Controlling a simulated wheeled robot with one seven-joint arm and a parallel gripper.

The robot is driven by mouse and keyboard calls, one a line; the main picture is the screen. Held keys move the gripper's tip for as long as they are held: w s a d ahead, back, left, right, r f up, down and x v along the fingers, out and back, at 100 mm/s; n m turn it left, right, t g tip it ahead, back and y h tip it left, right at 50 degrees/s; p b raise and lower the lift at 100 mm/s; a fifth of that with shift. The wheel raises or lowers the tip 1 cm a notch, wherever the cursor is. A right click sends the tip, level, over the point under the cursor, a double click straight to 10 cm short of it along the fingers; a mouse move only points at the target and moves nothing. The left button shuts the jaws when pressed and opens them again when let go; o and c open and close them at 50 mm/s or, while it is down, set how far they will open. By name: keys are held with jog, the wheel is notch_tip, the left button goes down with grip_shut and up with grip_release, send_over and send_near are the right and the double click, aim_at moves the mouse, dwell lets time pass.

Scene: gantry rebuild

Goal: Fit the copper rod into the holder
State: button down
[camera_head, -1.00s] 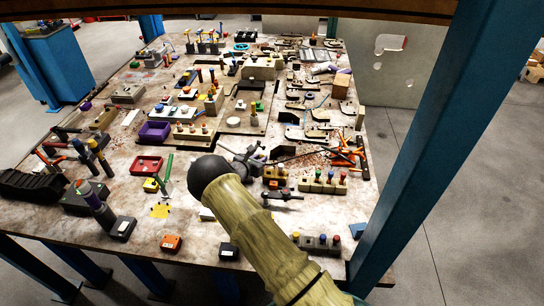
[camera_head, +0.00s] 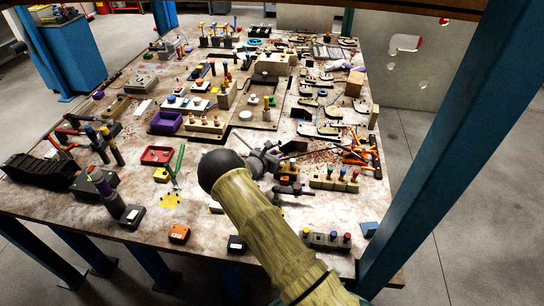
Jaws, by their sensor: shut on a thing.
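My gripper (camera_head: 291,170) shows small and grey just beyond the black ball joint of my arm, low over the right middle of the table. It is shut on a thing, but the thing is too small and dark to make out. I cannot pick out the copper rod for certain. A pale block with orange-brown pegs (camera_head: 205,125) stands farther back to the left. I cannot tell which block is the holder.
The worktable (camera_head: 130,205) is crowded. Orange-handled tools (camera_head: 361,152) lie at the right edge. Blue posts (camera_head: 425,150) flank the table.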

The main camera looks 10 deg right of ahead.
jog(key=shift+s+d+f, duration=0.15)
jog(key=shift+d+f, duration=0.05)
jog(key=shift+d, duration=0.9)
jog(key=shift+w+d+f, duration=0.25)
jog(key=shift+d+f, duration=0.3)
jog(key=shift+d, duration=0.05)
jog(key=shift+s+a, duration=0.15)
jog(key=shift+a, duration=0.15)
jog(key=shift+f, duration=0.15)
jog(key=shift+s+a+f+b, duration=0.1)
jog(key=shift+a+f+b, duration=0.1)
jog(key=shift+b, duration=0.3)
jog(key=shift+s+a+f+n+t+h+b, duration=0.15)
jog(key=shift+s+a+n+t+h+b, duration=0.3)
jog(key=shift+b, duration=0.75)
jog(key=shift+w+a+m+h+b, duration=0.15)
jog(key=shift+w+m+h+b, duration=0.1)
jog(key=shift+b, duration=0.2)
jog(key=shift+w+a+b, duration=0.1)
jog(key=shift+w+b, duration=0.3)
dwell(0.6)
jog(key=shift+r, duration=0.45)
